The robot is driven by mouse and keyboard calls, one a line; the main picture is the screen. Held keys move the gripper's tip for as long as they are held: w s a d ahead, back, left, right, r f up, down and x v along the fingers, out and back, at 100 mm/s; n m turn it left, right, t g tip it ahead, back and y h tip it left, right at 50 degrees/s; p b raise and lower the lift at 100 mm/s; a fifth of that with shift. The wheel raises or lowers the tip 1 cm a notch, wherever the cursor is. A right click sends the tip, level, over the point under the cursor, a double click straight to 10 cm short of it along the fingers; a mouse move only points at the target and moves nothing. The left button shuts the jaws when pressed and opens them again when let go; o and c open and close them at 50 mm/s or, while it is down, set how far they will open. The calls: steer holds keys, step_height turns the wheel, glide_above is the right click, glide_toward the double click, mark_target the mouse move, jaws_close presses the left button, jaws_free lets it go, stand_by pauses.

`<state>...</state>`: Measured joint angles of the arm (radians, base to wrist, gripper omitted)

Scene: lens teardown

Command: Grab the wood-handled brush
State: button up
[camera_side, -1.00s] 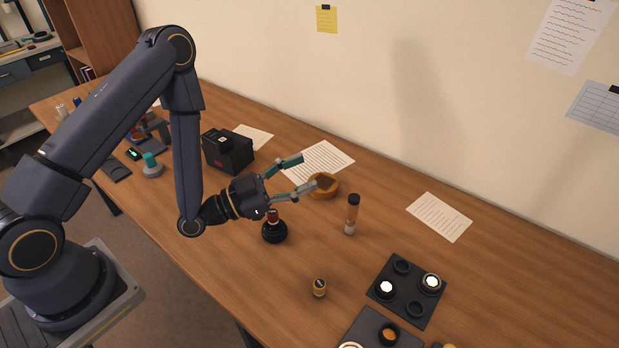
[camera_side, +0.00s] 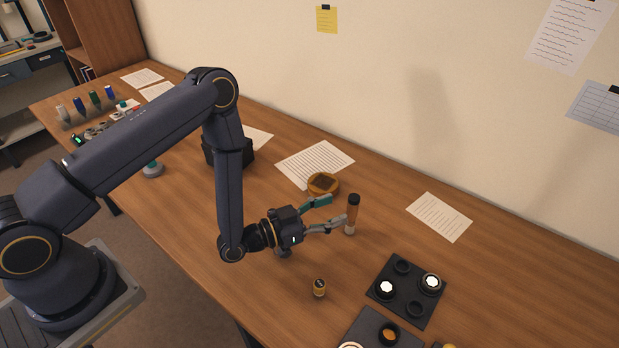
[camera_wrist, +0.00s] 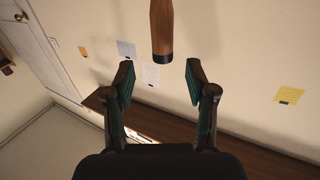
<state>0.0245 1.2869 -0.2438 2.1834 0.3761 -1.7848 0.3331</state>
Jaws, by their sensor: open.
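The wood-handled brush (camera_side: 353,210) stands upright on the table in the side view, with a brown handle, a dark upper end and a pale lower end. My gripper (camera_side: 338,209) is open just to its left, low over the table, with its fingers pointing toward it. In the wrist view, the handle (camera_wrist: 161,28) enters from the top edge, its dark end lying just above the gap between my spread fingertips (camera_wrist: 160,76). Nothing is between the fingers. Whether a finger touches the brush in the side view I cannot tell.
An amber round dish (camera_side: 323,184) sits behind my gripper. A small dark and gold cylinder (camera_side: 319,288) stands in front. A black tray (camera_side: 407,265) with rings and lenses lies to the right. A black box (camera_side: 212,152) is partly hidden behind my arm.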

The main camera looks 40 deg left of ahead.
mark_target(349, 202)
steer(key=x, duration=0.6)
steer(key=shift+w+r, duration=0.15)
steer(key=shift+w, duration=0.15)
steer(key=shift+c, duration=0.4)
jaws_close()
